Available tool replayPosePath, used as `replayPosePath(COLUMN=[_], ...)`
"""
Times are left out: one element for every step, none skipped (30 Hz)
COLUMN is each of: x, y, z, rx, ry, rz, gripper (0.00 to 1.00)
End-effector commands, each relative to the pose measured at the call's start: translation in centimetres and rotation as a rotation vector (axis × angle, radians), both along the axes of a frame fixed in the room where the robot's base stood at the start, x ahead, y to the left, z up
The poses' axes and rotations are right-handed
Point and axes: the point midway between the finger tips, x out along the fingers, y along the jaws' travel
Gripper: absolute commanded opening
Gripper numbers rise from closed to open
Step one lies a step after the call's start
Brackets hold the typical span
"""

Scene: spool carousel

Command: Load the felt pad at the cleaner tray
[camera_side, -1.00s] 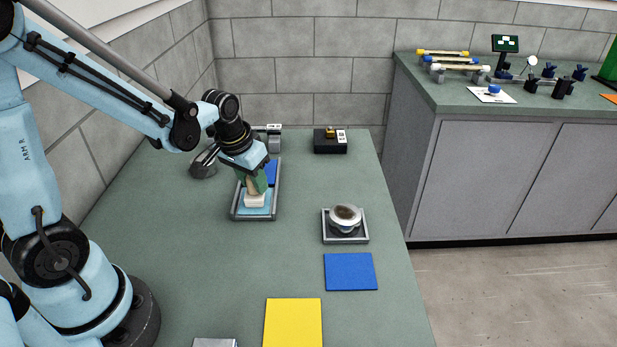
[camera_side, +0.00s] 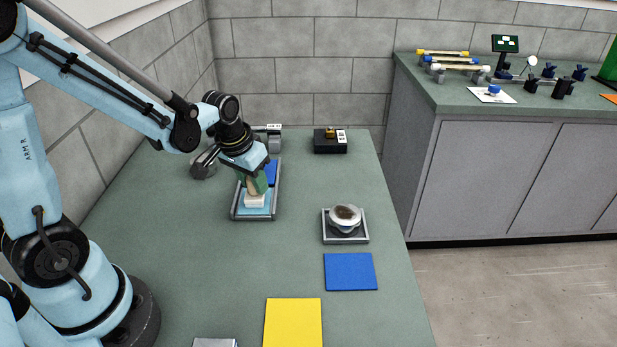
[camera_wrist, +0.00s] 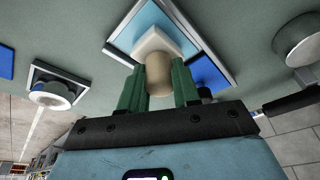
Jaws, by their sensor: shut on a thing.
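The cleaner tray (camera_side: 236,213) is a grey-rimmed tray with a light blue part at the front and a dark blue part at the back. The felt pad is a white block (camera_side: 255,201) with a beige handle; it also shows in the wrist view (camera_wrist: 152,40). My gripper (camera_side: 254,184) points down over the tray, its green fingers (camera_wrist: 158,86) shut on the beige handle. The white block is at the light blue part and appears to rest on it, though its underside is hidden. The fingers and handle partly cover the tray's middle.
A small square tray (camera_side: 345,239) with a round white, brown-topped piece (camera_side: 345,215) stands to the right. Blue (camera_side: 350,271) and yellow (camera_side: 293,322) squares lie in front. A black box (camera_side: 330,142) and a grey round thing (camera_side: 203,165) are behind. The table's middle is clear.

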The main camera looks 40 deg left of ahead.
Motion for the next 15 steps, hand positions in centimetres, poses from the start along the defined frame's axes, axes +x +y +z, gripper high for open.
replayPosePath(x=[-0.1, -0.1, -0.1, -0.1, -0.1, -0.1, -0.1, -0.1, -0.1, -0.1, -0.1, -0.1, -0.1, -0.1, -0.1], y=[0.0, 0.0, 0.0, 0.0, 0.0, 0.0, 0.0, 0.0, 0.0, 0.0, 0.0, 0.0, 0.0, 0.0, 0.0], z=[-0.1, -0.1, 0.0, 0.0, 0.1, 0.3, 0.4, 0.6, 0.9, 1.2, 1.4, 1.7, 1.9, 2.1, 2.4], rx=[-0.001, -0.001, -0.001, -0.001, -0.001, -0.001, -0.001, -0.001, -0.001, -0.001, -0.001, 0.0, 0.0, 0.0, 0.0], ry=[0.003, 0.003, 0.003, 0.003, 0.003, 0.003, 0.003, 0.003, 0.003, 0.003, 0.003, 0.002, 0.002, 0.002, 0.002], rz=[0.0, 0.0, 0.0, 0.0, 0.0, 0.0, 0.0, 0.0, 0.0, 0.0, 0.0, 0.0, 0.0, 0.0, 0.0], gripper=[0.07, 0.07, 0.07, 0.07, 0.07, 0.07, 0.07, 0.07, 0.07, 0.07, 0.07, 0.07, 0.07, 0.07, 0.07])
